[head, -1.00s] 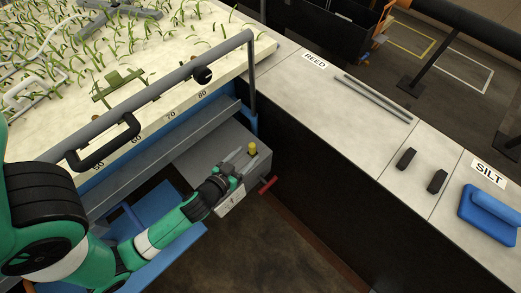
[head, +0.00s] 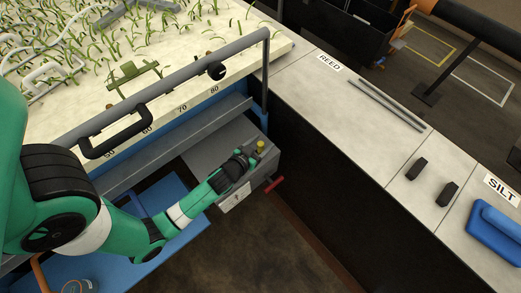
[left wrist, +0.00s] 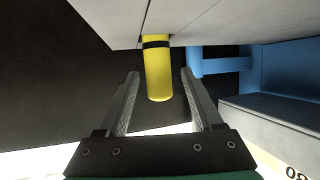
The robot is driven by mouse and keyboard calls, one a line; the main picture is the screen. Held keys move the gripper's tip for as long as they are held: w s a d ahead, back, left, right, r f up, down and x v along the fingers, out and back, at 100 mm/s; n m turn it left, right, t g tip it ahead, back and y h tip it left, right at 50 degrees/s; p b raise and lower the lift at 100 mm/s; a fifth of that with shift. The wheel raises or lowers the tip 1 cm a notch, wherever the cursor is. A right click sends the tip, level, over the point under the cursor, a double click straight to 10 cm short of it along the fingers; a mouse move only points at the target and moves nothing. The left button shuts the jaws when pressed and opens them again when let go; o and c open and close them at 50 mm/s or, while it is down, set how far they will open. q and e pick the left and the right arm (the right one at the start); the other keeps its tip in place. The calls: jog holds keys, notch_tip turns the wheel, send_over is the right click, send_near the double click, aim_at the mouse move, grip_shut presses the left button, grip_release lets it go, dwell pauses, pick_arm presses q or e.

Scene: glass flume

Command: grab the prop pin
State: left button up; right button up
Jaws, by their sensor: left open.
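The yellow pin (head: 261,147), taken as the prop pin, sticks out at the end of the grey box under the flume. In the left wrist view the pin (left wrist: 158,78) has a black band near its base. My left gripper (head: 253,157) is at the pin. In the wrist view its two open fingers stand on either side of the pin's free end, with gaps on both sides. My right gripper is not in view.
A red handle (head: 275,183) sticks out beside the grey box (head: 210,147). A blue post (head: 263,90) and the flume's grey rail stand close above. The pale counter (head: 345,120) on the right bears grey rods, black blocks and a blue tool.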

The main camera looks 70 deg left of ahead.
pick_arm(q)
jog(key=shift+x, duration=1.2)
grip_shut()
